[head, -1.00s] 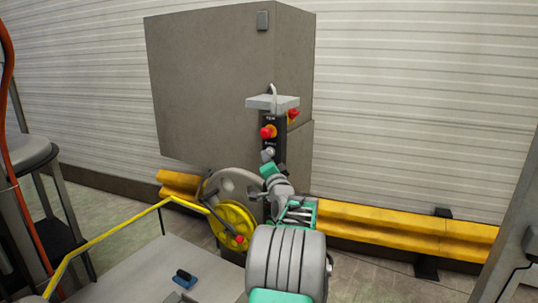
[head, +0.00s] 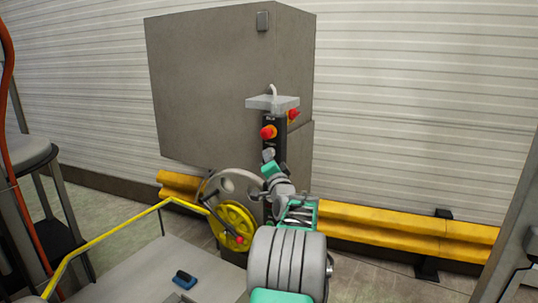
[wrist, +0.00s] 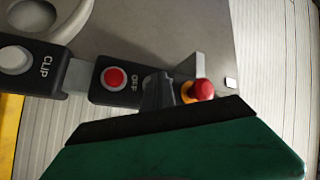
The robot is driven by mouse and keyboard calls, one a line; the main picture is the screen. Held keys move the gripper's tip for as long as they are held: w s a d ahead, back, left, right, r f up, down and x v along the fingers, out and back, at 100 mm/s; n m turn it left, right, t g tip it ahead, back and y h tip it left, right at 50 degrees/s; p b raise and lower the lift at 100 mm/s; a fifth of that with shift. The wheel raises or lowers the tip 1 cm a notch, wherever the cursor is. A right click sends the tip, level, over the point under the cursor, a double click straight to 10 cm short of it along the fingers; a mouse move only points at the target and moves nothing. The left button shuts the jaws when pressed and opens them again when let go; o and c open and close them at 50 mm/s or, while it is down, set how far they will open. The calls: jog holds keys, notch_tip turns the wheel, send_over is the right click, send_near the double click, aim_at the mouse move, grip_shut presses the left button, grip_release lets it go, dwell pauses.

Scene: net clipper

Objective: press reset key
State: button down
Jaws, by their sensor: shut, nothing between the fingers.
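A black control post (head: 273,124) stands in front of the tall grey cabinet. My gripper (wrist: 160,92) is shut and empty. In the head view it is close to the post, just below the silver control; contact cannot be judged. The wrist view shows a red OFF button (wrist: 114,78), a white CLIP button (wrist: 14,58) and a red mushroom button (wrist: 202,90).
A yellow crank wheel (head: 232,226) is left of my arm. Yellow guard rails (head: 400,228) run along the wall behind. A blue-handled tool (head: 184,279) lies on the bench.

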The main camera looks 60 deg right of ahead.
jog(key=shift+s+a+b, duration=0.1)
jog(key=shift+a+b, duration=0.4)
jog(key=shift+a, duration=0.3)
jog(key=shift+s+a+b, duration=0.2)
jog(key=shift+a+b, duration=0.8)
jog(key=shift+a, duration=1.5)
